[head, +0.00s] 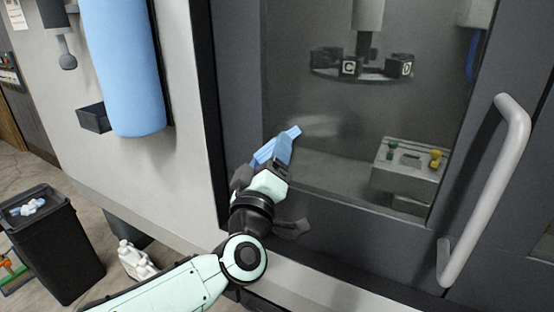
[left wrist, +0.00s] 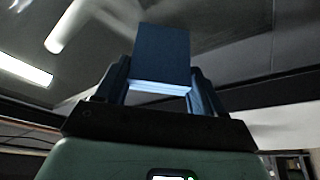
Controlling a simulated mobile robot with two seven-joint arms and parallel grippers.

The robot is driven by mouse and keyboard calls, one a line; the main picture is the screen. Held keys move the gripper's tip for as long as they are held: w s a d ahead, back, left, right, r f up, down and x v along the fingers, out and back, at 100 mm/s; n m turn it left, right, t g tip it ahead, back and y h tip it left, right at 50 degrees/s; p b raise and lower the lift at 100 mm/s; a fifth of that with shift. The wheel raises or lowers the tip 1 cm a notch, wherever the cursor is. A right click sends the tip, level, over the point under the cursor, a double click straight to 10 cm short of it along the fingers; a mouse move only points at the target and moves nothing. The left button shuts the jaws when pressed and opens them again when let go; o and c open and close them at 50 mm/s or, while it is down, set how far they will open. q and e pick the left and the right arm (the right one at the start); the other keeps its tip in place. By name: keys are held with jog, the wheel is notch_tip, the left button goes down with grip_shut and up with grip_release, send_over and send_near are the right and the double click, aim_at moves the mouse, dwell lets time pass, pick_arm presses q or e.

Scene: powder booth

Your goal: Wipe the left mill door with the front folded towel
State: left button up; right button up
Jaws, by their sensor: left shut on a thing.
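My left gripper (head: 268,165) is at the lower left part of the mill door's window. It is shut on a blue folded towel (head: 285,140), which sticks out past the fingertips against or very near the glass. The left wrist view shows the towel (left wrist: 163,58) between the two fingers (left wrist: 160,95). The left mill door (head: 330,120) has a dark frame and a large window, with a pale smudge on the glass just right of the towel. I cannot tell for sure whether the towel touches the glass. My right gripper is not in view.
A large grey handle (head: 513,150) stands out from the door at the right. Behind the glass are a tool carousel (head: 362,70) and a fixture block (head: 408,165). A blue roll (head: 122,70) hangs on the wall at the left. A black bin (head: 52,250) and a white jug (head: 135,260) stand on the floor.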

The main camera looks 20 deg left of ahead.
aim_at(257, 153)
pick_arm(q)
jog(key=shift+w+a+b, duration=0.15)
jog(key=shift+a+b, duration=0.3)
jog(key=shift+a, duration=1.05)
jog(key=shift+d+r+p, duration=0.35)
jog(key=shift+d+p, duration=0.2)
jog(key=shift+d, duration=0.05)
jog(key=shift+d+r+p, duration=0.35)
jog(key=shift+d+p, duration=0.15)
jog(key=shift+d, duration=0.05)
jog(key=shift+s+d+p, duration=0.6)
jog(key=shift+d+p, duration=1)
jog(key=shift+d, duration=4.55)
jog(key=a+r+b, duration=0.1)
jog(key=a, duration=0.6)
jog(key=shift+w+a, duration=0.25)
jog(key=shift+w, duration=0.05)
